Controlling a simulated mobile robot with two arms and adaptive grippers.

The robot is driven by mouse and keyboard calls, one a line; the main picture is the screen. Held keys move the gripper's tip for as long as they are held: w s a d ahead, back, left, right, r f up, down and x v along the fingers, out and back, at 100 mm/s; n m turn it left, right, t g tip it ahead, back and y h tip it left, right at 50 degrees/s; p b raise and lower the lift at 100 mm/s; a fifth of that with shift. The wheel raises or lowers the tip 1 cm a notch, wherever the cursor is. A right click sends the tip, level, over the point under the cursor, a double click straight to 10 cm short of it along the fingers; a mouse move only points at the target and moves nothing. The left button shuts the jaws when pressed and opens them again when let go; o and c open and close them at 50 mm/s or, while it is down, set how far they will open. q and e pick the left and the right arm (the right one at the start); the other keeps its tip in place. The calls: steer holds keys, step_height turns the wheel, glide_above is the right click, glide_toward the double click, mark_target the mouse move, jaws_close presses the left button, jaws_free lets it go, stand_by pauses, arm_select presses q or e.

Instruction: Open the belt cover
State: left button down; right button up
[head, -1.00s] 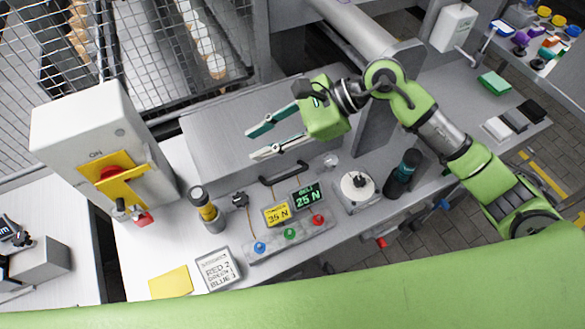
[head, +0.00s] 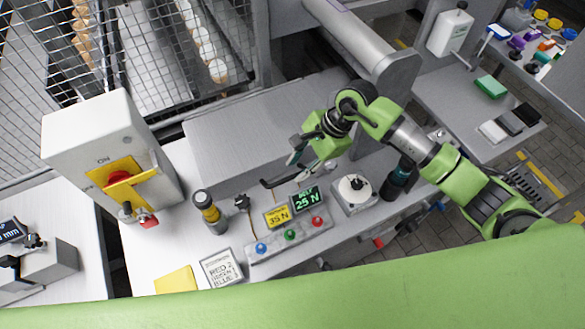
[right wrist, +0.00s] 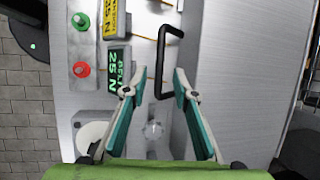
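The belt cover (head: 240,125) is a long grey metal box behind the control panel, and it looks closed. Its black bar handle (head: 270,184) is on the side facing the panel. In the right wrist view the handle (right wrist: 162,65) lies ahead of the fingertips, roughly between their lines, with the cover (right wrist: 245,70) to its right. My right gripper (head: 294,158) points down beside the handle. Whether a finger touches the handle cannot be told. My left gripper is out of view.
A panel with buttons and a green 25 N display (head: 307,198) and yellow 35 N label (head: 277,215) sits in front. A switch box (head: 95,140) stands left. Wire mesh is behind.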

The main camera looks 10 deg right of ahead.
mark_target(289, 177)
steer(key=shift+p+x, duration=0.35)
steer(key=shift+x, duration=1.65)
jaws_close()
steer(key=shift+r, duration=0.15)
steer(key=shift+g, duration=0.7)
steer(key=r, duration=0.5)
steer(key=shift+w+r, duration=0.3)
steer(key=shift+w, duration=0.05)
steer(key=w+a+r+b, duration=0.1)
steer(key=w+r+b, duration=0.2)
steer(key=r, duration=0.9)
steer(key=shift+w+r, duration=0.2)
steer(key=shift+w, duration=0.2)
steer(key=shift+a, duration=0.1)
